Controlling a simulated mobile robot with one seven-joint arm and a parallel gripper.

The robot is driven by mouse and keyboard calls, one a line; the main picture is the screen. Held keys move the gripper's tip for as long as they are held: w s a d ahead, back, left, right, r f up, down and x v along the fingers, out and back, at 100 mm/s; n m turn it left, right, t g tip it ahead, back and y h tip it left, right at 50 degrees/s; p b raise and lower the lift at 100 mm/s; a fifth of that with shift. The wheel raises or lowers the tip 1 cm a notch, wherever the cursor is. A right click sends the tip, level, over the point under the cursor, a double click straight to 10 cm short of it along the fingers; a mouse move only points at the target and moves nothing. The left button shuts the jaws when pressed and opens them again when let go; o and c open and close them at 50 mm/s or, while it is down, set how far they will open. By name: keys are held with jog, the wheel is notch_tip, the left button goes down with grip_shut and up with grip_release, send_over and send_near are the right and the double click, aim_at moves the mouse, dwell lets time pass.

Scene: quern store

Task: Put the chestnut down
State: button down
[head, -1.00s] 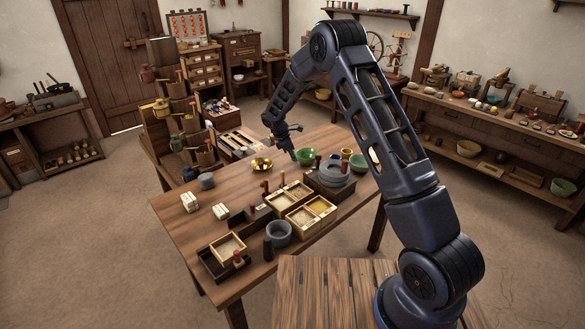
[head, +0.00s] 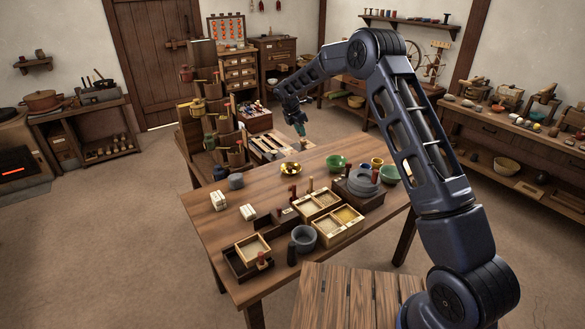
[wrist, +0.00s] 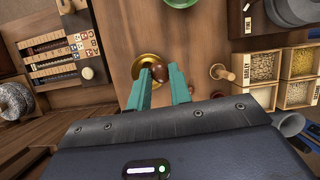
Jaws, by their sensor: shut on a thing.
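My gripper (head: 301,131) hangs above the far side of the wooden table, pointing down. In the wrist view its two teal fingers (wrist: 160,84) are shut on a round brown chestnut (wrist: 158,73) at their tips. The chestnut is too small to make out in the head view. A shiny brass bowl (head: 290,169) stands on the table, nearer the head camera than the gripper. In the wrist view the brass bowl (wrist: 147,61) shows behind the fingertips and the chestnut, partly covered by them.
The table (head: 235,208) also bears a green bowl (head: 336,162), a grey quern (head: 363,182), grain boxes (head: 346,215), a grey mortar (head: 303,237) and white blocks (head: 218,200). A tiered stand (head: 212,110) rises to the gripper's left. Bare wood surrounds the brass bowl.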

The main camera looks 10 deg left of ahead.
jog(key=w+a+r+n+t+y, duration=0.1)
jog(key=w+a+r+n, duration=0.2)
jog(key=a, duration=0.4)
jog(key=n, duration=0.1)
send_over(287, 170)
jog(key=f, duration=2.1)
jog(key=shift+w+f, duration=0.15)
jog(key=shift+w, duration=0.05)
jog(key=shift+f, duration=0.55)
jog(key=c, duration=1.3)
grip_release()
jog(key=shift+r, duration=0.1)
jog(key=shift+r, duration=0.35)
jog(key=v, duration=1.2)
jog(key=shift+r, duration=0.15)
